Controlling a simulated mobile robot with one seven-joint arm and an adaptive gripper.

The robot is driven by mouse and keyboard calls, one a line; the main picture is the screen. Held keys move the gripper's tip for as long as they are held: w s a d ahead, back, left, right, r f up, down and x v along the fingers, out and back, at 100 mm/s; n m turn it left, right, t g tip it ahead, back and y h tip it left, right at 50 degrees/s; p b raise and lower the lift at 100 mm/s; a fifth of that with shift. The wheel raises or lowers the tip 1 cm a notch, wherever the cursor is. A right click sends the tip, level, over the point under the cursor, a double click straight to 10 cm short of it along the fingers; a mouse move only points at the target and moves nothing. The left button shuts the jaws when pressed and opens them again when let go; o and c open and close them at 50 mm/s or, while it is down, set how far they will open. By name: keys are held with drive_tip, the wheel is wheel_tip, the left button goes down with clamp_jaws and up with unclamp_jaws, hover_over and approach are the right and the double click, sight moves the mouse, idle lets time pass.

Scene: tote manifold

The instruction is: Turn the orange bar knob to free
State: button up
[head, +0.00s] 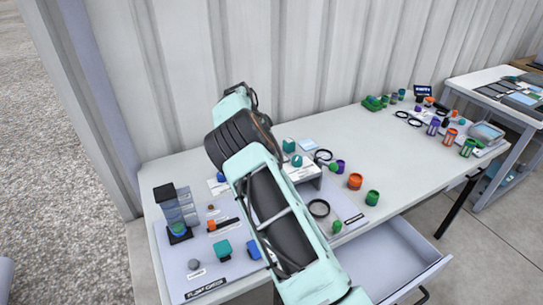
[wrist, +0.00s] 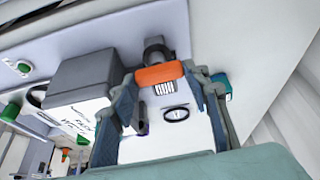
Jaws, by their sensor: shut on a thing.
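The orange bar knob (wrist: 160,73) is in the wrist view, lying across the gap between my fingertips, with a dark grey round part behind it. My gripper (wrist: 161,80) is shut on the bar, one finger at each end. A small striped label (wrist: 165,88) shows just below the bar, and a dark ring (wrist: 176,113) lies on the white surface between the fingers. In the head view my arm covers the gripper and its surroundings. I cannot read any free mark or tell the knob's setting.
A grey box (wrist: 85,80) with a white label stands close to my left finger in the wrist view. A teal piece (wrist: 220,80) is beside the right finger. In the head view, an open drawer (head: 390,255) juts from the table (head: 415,165), with loose orange and green cylinders above it.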

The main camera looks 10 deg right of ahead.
drive_tip(key=shift+m, duration=0.3)
drive_tip(key=o, duration=1.2)
drive_tip(key=shift+c, duration=0.2)
